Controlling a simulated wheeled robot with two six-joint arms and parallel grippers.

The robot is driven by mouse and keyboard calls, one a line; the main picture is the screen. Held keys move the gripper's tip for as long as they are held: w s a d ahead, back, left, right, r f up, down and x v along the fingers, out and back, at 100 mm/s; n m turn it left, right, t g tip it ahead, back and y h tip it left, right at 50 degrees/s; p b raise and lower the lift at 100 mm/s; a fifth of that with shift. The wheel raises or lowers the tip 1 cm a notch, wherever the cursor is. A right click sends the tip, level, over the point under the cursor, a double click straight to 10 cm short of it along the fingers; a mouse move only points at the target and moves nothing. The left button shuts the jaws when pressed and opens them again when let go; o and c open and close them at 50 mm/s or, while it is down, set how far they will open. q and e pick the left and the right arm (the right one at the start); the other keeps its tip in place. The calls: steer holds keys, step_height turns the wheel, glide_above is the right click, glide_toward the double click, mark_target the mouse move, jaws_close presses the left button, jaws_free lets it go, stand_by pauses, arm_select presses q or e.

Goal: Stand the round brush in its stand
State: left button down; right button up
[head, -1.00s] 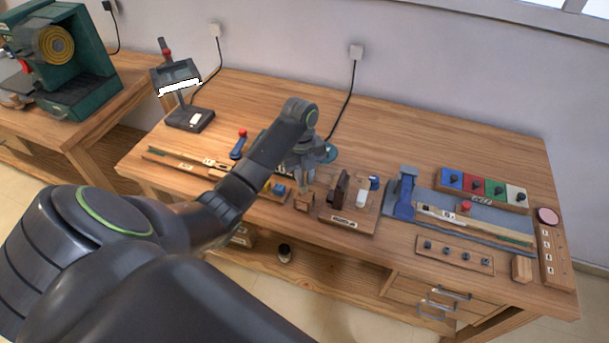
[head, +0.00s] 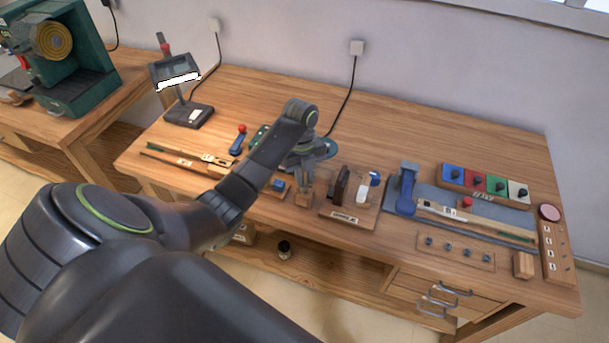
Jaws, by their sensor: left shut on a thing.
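My left gripper (head: 304,180) points down over the middle of the workbench, shut on a thin, light brown piece that looks like the round brush's handle. The brush is mostly hidden by the fingers, and its bristles cannot be made out. Directly below it is a small wooden block (head: 303,200), which looks like the stand. At this size I cannot tell whether the brush is inside the block or just above it. My right gripper is not in view.
Right of the block is a wooden board (head: 350,218) with upright pieces. A blue clamp-like tool (head: 406,190) stands farther right. A red-knobbed blue tool (head: 239,139) stands left. The bench's back (head: 420,130) is clear.

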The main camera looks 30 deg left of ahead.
mark_target(304, 183)
arm_select(q)
steer(key=shift+f+b, duration=0.65)
steer(key=shift+f, duration=0.9)
stand_by(1.5)
steer(key=c, duration=1.3)
jaws_free()
steer(key=shift+o, duration=0.2)
steer(key=o, duration=0.4)
steer(key=shift+f, duration=0.1)
steer(key=shift+s, duration=0.15)
